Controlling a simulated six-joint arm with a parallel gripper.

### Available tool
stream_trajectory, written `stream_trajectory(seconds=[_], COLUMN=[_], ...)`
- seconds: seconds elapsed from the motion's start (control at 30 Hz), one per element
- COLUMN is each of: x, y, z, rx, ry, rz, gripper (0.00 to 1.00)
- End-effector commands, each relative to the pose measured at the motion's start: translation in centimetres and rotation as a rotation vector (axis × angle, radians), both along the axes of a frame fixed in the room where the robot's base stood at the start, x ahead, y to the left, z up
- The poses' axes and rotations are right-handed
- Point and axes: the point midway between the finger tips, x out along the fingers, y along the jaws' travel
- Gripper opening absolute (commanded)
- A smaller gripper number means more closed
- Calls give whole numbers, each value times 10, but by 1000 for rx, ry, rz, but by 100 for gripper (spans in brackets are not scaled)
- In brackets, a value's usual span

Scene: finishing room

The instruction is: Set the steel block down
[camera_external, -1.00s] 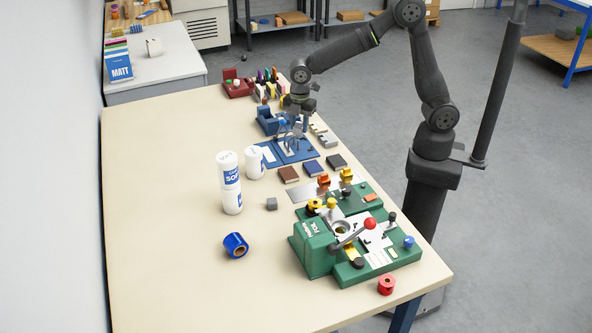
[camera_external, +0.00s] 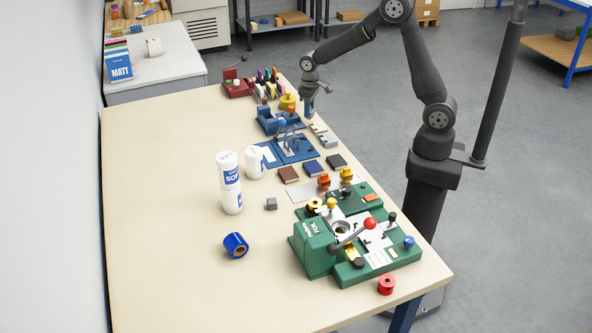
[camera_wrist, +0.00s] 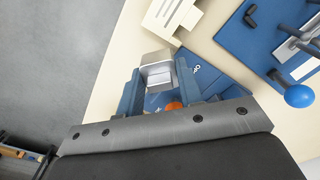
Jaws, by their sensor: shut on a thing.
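The steel block (camera_wrist: 158,74) is a small silver-grey block between the two fingers of my gripper (camera_wrist: 160,88) in the wrist view. My gripper is shut on it. In the external view my gripper (camera_external: 309,110) is at the far right side of the bench, beside the blue fixture (camera_external: 268,121); the held block is too small to make out there. In the wrist view blue surfaces with white lettering (camera_wrist: 203,76) and an orange knob (camera_wrist: 173,106) show behind the fingers. I cannot tell the gap beneath the block.
A blue plate with a lever (camera_external: 292,150) and pale stepped pieces (camera_external: 326,139) are close by. A green foil machine (camera_external: 316,252), a grey cube (camera_external: 271,204) and white bottles (camera_external: 230,182) stand nearer. The bench's left half (camera_external: 160,200) is mostly clear.

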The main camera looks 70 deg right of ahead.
Motion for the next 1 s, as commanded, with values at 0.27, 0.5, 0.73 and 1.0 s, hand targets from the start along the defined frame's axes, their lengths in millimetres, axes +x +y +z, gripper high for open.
stream_trajectory(seconds=[0.27,0.5,0.73,1.0], x=[1,1,1,1], y=[-52,-51,-11,-55], z=[-1,-1,-1,-1], rx=[0,0,0,0], ry=[-1,-1,0,-1], rz=[-33,-21,-22,-31], gripper=[4,4,4,4])
